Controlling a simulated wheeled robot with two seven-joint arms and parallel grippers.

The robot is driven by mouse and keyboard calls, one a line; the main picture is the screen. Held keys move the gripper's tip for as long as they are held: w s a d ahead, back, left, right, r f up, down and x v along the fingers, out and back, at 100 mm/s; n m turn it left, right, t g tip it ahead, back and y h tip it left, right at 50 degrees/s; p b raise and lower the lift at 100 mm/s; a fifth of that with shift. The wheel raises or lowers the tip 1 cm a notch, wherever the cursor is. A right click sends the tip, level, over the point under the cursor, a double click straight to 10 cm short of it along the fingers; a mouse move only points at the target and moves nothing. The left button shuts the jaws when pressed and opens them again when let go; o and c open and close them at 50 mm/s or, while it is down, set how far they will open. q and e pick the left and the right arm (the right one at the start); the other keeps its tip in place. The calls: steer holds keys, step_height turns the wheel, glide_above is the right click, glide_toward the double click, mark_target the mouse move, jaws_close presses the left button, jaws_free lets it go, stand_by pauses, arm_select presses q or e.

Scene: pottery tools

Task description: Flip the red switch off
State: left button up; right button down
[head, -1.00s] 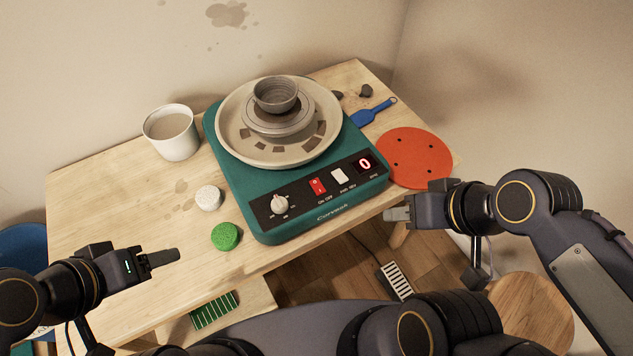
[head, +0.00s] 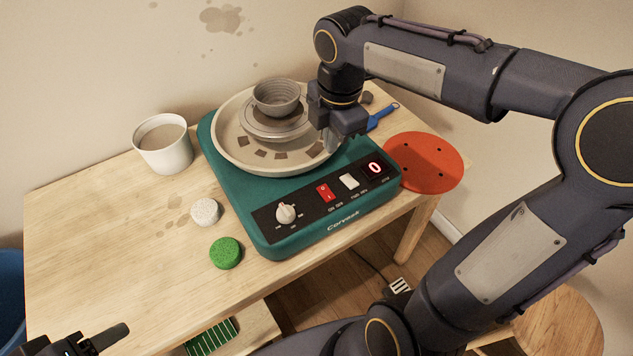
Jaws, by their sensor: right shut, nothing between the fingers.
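The red switch (head: 325,193) sits on the black front panel of the green pottery wheel (head: 285,245), between a white knob (head: 286,213) and a white switch (head: 349,181). The red digital display (head: 375,168) at the panel's right reads 0. My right gripper (head: 333,146) points down above the right side of the wheel, behind the panel and apart from the red switch. Its fingers are shut and empty. My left gripper (head: 108,338) is partly in view at the bottom left edge; its finger opening cannot be made out.
A grey bowl (head: 277,95) stands on the wheel head inside the beige splash pan (head: 228,139). A white cup (head: 163,144), a white round piece (head: 206,211) and a green sponge (head: 226,253) lie left. A red disc (head: 430,163) and blue tool (head: 383,115) lie right.

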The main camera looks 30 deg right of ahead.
mark_target(324, 189)
steer(key=f, duration=0.4)
steer(key=w+f+b, duration=0.1)
steer(key=f, duration=0.3)
steer(key=f+b, duration=0.1)
steer(key=f, duration=0.4)
steer(key=shift+w, duration=0.25)
steer(key=shift+w+f, duration=0.1)
steer(key=shift+f, duration=0.35)
steer(key=shift+f, duration=0.25)
